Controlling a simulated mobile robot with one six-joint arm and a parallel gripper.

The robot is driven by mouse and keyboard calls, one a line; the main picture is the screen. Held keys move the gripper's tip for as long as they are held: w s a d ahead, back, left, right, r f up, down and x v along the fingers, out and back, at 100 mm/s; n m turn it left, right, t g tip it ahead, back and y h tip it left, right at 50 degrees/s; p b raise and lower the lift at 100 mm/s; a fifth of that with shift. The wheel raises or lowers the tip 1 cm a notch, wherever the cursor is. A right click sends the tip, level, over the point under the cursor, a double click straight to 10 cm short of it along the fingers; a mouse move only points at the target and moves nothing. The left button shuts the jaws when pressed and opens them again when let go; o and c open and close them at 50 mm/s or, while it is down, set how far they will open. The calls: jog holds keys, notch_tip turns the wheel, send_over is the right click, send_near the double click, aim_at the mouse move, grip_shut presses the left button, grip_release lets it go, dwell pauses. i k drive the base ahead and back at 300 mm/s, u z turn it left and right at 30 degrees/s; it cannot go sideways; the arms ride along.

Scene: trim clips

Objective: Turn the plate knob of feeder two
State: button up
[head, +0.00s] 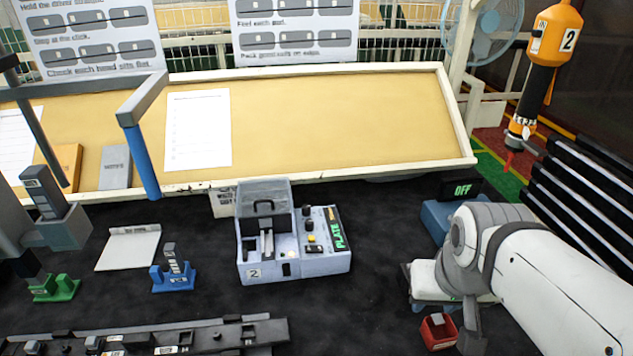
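Feeder two (290,272) is a pale blue-grey box with a "2" label on its front, standing mid-table in the head view. A clear lid with a black handle stands over its left half. My gripper (470,328) is at the lower right, clear of the feeder and beside a small red holder (438,331). My arm hides most of it, so its fingers cannot be made out.
A blue stand (174,277) and a green stand (54,287) are at left, near a white sheet (129,247). A dark rail (150,338) lies along the front. A grey-and-blue post (142,160) rises at left. An orange driver (548,52) hangs at right. Dark table is bare around the feeder.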

aim_at(306, 208)
jog(key=z, duration=0.1)
jog(key=k, duration=0.85)
jog(key=u, duration=0.5)
jog(key=i, duration=1)
jog(key=u, duration=0.05)
